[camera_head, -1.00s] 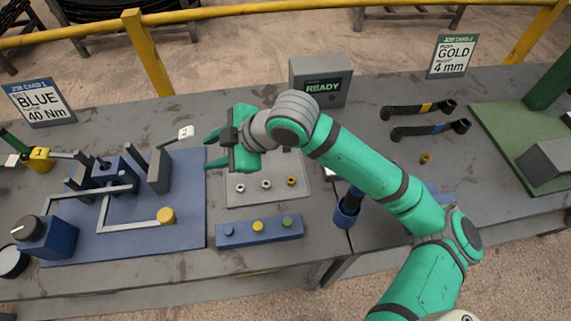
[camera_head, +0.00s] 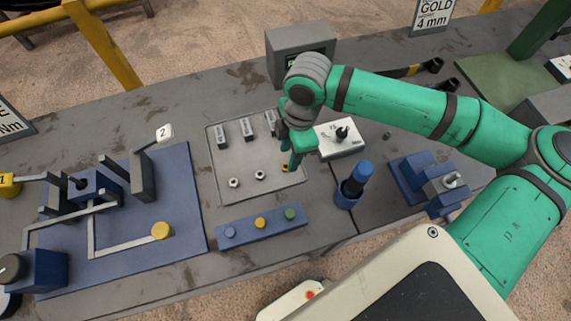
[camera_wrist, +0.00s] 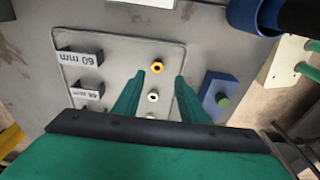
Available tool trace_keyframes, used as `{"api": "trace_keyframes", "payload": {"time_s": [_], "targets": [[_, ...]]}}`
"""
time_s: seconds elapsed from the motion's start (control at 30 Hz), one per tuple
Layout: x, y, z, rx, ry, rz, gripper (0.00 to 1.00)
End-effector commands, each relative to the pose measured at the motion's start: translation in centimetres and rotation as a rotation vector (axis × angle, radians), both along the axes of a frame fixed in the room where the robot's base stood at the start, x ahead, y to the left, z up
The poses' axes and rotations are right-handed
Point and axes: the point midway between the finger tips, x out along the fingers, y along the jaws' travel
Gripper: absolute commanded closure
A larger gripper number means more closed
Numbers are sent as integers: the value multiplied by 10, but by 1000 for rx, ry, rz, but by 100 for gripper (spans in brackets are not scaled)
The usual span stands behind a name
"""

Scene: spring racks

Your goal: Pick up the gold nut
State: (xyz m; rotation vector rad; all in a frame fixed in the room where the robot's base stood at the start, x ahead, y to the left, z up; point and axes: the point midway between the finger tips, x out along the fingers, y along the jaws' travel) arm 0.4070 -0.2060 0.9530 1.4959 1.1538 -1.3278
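The gold nut (camera_head: 284,168) lies at the right end of a row of nuts on the grey tray (camera_head: 213,160), partly covered by my gripper in the head view. My gripper (camera_head: 292,162) points down over that end of the tray. In the wrist view the gold nut (camera_wrist: 157,66) shows whole, just beyond the fingertips and between their lines. The fingers (camera_wrist: 161,77) are apart with nothing held between them. Two silver nuts (camera_head: 233,182) (camera_head: 260,174) sit left of the gold nut. Whether the fingertips touch the tray cannot be told.
Upright labelled blocks (camera_head: 247,128) stand at the tray's back. A white box with a black knob (camera_head: 342,137) is close right of my gripper. A blue cup holding a tool (camera_head: 352,187) and a blue button strip (camera_head: 261,226) stand in front.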

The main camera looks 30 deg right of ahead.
Motion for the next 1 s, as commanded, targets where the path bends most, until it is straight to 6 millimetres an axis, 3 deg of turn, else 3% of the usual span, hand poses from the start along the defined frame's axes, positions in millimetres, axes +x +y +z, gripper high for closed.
{"api": "trace_keyframes", "payload": {"time_s": [0.27, 0.5, 0.83, 0.87, 1.0], "targets": [[3, 3, -20, 0, 1, 5, 62], [7, 3, -53, 0, 0, 5, 62], [8, 5, -60, 0, -2, 6, 62], [8, 5, -60, 0, -2, 6, 64], [8, 5, -60, 1, -2, 6, 98]]}}
